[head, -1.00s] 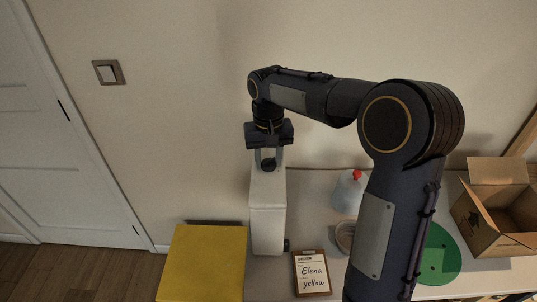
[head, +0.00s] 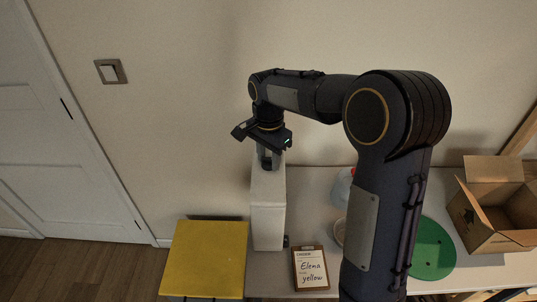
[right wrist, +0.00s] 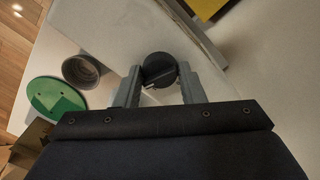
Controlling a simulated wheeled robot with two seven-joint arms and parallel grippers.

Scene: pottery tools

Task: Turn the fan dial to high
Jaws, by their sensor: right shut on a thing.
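The fan dial is a round black knob (right wrist: 159,70) with a pale pointer line, on top of a tall white box-like unit (head: 268,205). In the head view the dial (head: 267,163) shows small below my right gripper. My right gripper (right wrist: 158,84) comes down from above, with its two grey fingers on either side of the dial, shut on it. In the head view the right gripper (head: 267,156) is twisted at an angle over the unit. My left gripper is not in view.
A yellow block (head: 205,258) stands left of the unit. A clipboard (head: 311,268) reading "Elena yellow" lies in front. A green disc (head: 432,250), a bowl (right wrist: 82,70) and an open cardboard box (head: 495,215) are to the right, partly behind my arm.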

